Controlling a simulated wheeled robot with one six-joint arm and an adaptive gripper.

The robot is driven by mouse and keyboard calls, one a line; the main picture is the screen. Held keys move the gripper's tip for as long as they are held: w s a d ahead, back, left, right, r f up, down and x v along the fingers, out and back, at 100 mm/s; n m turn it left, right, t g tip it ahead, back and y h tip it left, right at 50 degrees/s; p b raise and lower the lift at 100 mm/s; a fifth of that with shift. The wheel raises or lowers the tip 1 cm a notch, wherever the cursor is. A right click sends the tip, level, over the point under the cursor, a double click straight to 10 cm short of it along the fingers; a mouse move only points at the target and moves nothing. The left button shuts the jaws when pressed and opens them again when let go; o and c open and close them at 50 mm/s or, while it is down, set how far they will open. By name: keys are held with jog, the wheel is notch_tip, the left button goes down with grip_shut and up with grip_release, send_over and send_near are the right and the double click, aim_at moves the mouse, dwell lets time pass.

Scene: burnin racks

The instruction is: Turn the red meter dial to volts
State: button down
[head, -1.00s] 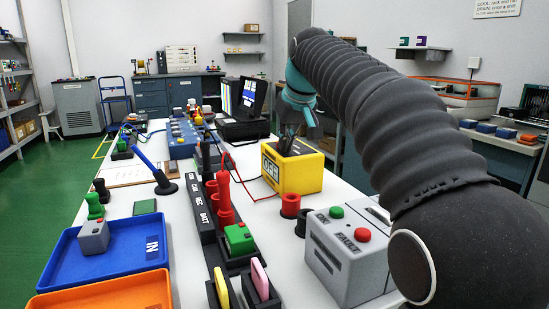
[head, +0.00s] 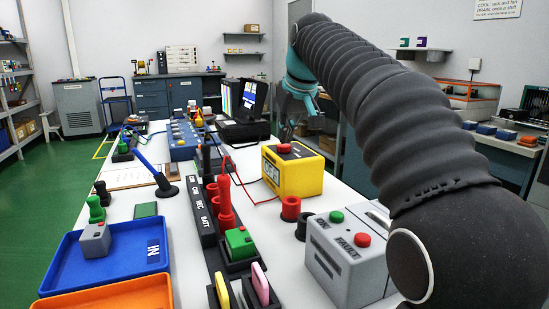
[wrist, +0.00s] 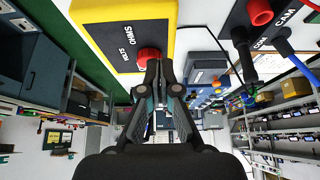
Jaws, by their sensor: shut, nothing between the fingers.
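The yellow meter (head: 308,181) stands on the white bench, with a red dial (head: 284,148) on its top. The wrist view shows the dial (wrist: 148,58) near the words OHMS and VOLTS on the grey face of the meter (wrist: 97,11). I cannot make out which word the dial points to. My gripper (head: 287,136) is by the far side of the meter, fingers pointing down. In the wrist view, my gripper (wrist: 160,64) is shut and empty, its tips overlapping the dial's edge. I cannot tell whether they touch it.
A grey box (head: 345,262) with green and red buttons stands near my arm. A black rack (head: 205,232) with red and green parts, a blue tray (head: 135,242) and an orange tray (head: 125,296) are to the left.

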jog(key=shift+r, duration=1.5)
